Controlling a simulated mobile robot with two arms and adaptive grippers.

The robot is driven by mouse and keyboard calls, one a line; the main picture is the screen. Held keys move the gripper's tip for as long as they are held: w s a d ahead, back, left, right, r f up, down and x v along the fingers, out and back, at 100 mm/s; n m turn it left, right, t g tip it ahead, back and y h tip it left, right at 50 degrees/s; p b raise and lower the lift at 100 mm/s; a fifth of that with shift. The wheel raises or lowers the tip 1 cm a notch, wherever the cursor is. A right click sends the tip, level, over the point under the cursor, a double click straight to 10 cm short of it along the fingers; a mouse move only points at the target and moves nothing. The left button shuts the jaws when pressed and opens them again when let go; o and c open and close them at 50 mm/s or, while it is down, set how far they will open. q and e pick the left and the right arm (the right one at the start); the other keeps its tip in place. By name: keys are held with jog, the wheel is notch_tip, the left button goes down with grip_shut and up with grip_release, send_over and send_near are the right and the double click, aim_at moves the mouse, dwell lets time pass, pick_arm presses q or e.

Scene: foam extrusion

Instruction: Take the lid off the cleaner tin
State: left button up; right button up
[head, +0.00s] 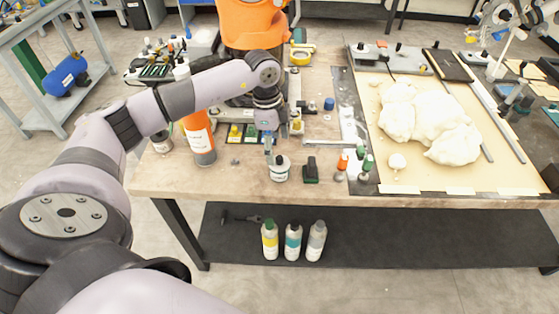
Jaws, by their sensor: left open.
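A small white tin (280,172) with a label stands upright near the front edge of the workbench; I take it to be the cleaner tin. Its label is too small to read. Its top looks covered, but the lid's edge is hard to make out. My left gripper (269,148) points down just behind and slightly left of the tin's top, open. I see nothing between its fingers. Whether a finger touches the tin cannot be told. My right gripper is not in view.
An orange-and-white bottle (200,143) and another small tin (161,142) stand left. A dark block (311,171) and small orange and green-topped bottles (342,165) stand right. Large cream foam (425,120) lies on a board. Several bottles (292,243) stand on the lower shelf.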

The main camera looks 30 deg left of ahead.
aim_at(279, 158)
pick_arm(q)
jog(key=shift+d+f, duration=0.15)
jog(key=shift+f, duration=0.45)
jog(key=f, duration=0.1)
jog(key=f+p, duration=0.1)
jog(key=f, duration=0.2)
jog(key=shift+w+d+f+p, duration=0.15)
jog(key=shift+w+d+p, duration=0.1)
jog(key=shift+w+p, duration=0.05)
jog(key=shift+c, duration=0.3)
jog(key=c, duration=0.9)
